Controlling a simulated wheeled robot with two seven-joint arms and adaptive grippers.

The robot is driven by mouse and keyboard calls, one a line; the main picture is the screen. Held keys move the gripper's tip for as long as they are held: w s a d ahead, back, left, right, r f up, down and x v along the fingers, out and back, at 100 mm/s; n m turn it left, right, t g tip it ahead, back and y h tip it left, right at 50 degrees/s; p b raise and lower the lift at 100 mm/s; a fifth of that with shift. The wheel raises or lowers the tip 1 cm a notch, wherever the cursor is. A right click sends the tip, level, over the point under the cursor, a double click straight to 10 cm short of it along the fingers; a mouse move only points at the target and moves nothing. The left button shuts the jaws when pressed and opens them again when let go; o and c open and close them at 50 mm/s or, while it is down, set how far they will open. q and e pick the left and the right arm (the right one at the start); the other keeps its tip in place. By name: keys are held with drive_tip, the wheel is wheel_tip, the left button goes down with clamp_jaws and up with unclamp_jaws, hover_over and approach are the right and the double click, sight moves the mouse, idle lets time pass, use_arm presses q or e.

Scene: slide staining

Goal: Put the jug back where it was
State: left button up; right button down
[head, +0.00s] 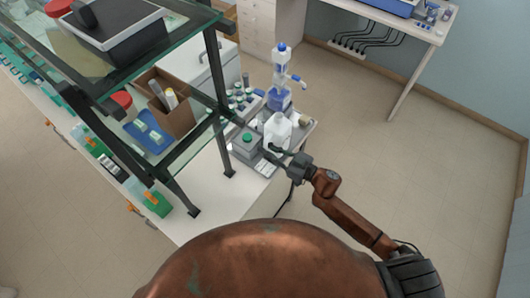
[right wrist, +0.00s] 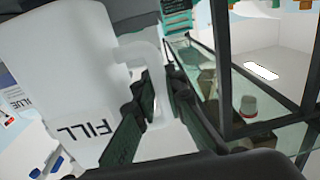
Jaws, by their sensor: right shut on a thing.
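The white jug (head: 277,127) shows at the right end of the bench in the head view, beside a grey box with a green top (head: 246,144). My right gripper (head: 273,150) reaches it from the front right. In the right wrist view the jug (right wrist: 65,60), with "FILL" printed on it, fills the left side. The dark fingers of my right gripper (right wrist: 158,88) are shut on its handle (right wrist: 152,60). I cannot tell whether the jug's base touches the surface below it. My left gripper is not in view.
A blue and clear bottle-like apparatus (head: 281,88) stands just behind the jug. Small bottles (head: 240,99) stand to its left. A glass-shelved rack with dark posts (head: 181,187) rises on the left. Open floor (head: 400,190) lies to the right.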

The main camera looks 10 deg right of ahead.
drive_tip(key=shift+w+a+f, duration=0.15)
drive_tip(key=shift+w+f, duration=0.05)
drive_tip(key=shift+w, duration=0.05)
drive_tip(key=shift+f, duration=1.55)
drive_tip(key=c, duration=2.5)
unclamp_jaws()
drive_tip(key=shift+f, duration=0.2)
drive_tip(key=o, duration=0.5)
drive_tip(key=shift+r, duration=0.2)
drive_tip(key=b+v, duration=0.1)
drive_tip(key=v, duration=1.1)
